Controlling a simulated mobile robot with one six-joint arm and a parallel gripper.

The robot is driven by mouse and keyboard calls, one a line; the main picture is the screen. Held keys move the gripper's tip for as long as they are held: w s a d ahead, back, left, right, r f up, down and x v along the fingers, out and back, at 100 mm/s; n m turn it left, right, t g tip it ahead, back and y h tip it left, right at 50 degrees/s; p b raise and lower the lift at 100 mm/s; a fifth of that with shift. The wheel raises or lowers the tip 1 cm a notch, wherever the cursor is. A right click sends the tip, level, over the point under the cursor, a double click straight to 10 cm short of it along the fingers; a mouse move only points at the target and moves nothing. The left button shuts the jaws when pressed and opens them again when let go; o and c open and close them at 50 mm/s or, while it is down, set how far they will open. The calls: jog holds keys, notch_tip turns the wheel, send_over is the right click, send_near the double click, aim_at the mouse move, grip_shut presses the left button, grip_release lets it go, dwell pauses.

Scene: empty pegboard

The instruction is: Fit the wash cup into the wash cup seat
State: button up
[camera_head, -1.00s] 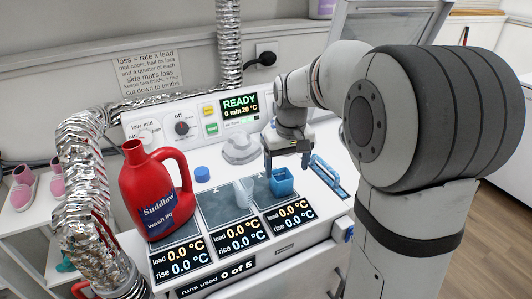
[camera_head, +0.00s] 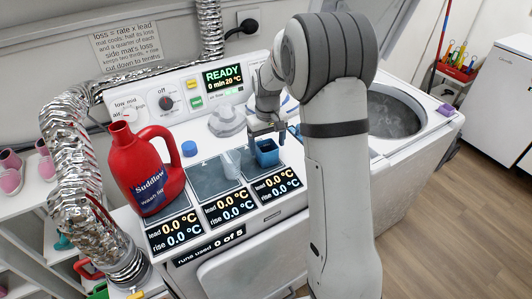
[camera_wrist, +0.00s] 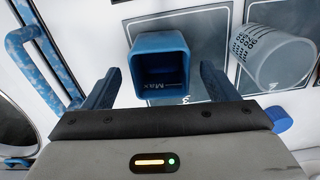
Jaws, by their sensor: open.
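The wash cup appears to be the square blue cup (camera_head: 267,153), standing upright on the right-hand grey mat. In the wrist view the blue cup (camera_wrist: 160,45) shows its open mouth, dark empty-looking inside and a "Max" line. My gripper (camera_head: 267,136) is open, pointing down just above and behind the cup. In the wrist view the fingers of my gripper (camera_wrist: 160,82) lie left and right of the cup's near side, with gaps. I cannot pick out the wash cup seat for certain.
A clear measuring cup (camera_head: 231,162) stands close left of the blue cup. A blue cap (camera_head: 189,148), red detergent jug (camera_head: 150,185) and grey dome (camera_head: 227,122) are further left. Foil ducts run at the left. An open washer tub (camera_head: 395,115) is at right.

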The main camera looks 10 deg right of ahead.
jog(key=shift+f, duration=0.2)
jog(key=c, duration=1.1)
jog(key=shift+o, duration=0.2)
jog(key=shift+r, duration=0.2)
notch_tip(320, 180, up, 10)
jog(key=b, duration=0.1)
jog(key=shift+f, duration=0.2)
